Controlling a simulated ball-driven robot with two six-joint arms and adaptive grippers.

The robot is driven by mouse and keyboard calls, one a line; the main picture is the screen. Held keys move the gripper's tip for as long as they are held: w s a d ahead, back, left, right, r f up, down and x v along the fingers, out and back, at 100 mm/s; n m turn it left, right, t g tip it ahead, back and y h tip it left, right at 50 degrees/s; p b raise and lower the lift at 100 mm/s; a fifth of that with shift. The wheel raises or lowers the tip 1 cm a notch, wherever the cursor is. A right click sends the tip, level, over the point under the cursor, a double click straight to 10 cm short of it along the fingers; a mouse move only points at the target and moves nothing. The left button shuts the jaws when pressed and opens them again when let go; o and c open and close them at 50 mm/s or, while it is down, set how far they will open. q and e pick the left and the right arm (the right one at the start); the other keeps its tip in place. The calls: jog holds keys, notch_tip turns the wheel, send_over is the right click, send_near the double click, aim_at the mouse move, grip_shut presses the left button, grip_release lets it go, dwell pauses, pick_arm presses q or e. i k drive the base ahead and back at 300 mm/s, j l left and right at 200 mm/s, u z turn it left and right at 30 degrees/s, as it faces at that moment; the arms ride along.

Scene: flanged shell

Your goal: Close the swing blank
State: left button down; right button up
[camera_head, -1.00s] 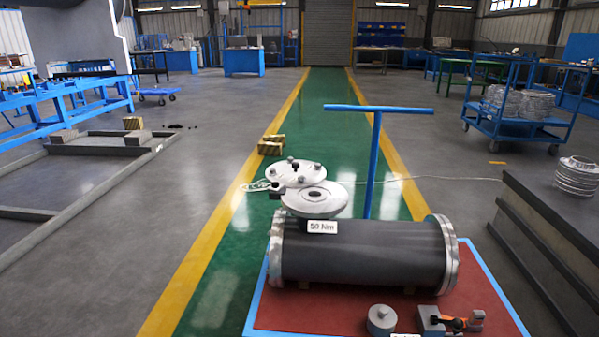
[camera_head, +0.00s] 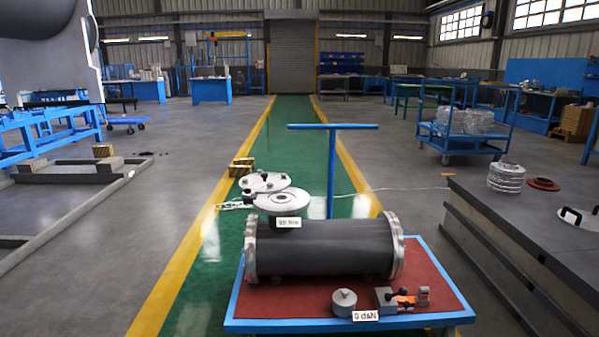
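The flanged shell (camera_head: 320,249) is a dark grey horizontal cylinder with a silver flange at each end, lying on a red-topped cart. A short nozzle with a round pale flange (camera_head: 283,201) rises from its top near the left end. The swing blank (camera_head: 264,182), a pale disc with small knobs, sits behind and to the left of that flange, swung to the side and overlapping it only at the edge in this view. A small tag hangs in front of the nozzle. Neither of my grippers shows in the view.
The cart (camera_head: 232,308) has a blue frame and a tall blue T-handle (camera_head: 331,165) behind the shell. A grey weight (camera_head: 344,301) and an orange-and-grey tool (camera_head: 402,298) lie at its front. A dark bench (camera_head: 520,225) stands right.

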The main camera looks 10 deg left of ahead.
aim_at(257, 183)
jog(key=i+j+z, duration=0.2)
jog(key=z, duration=0.2)
jog(key=i+j+z, duration=0.1)
jog(key=j+z, duration=0.25)
jog(key=i+j+z, duration=0.1)
jog(key=j+z, duration=0.3)
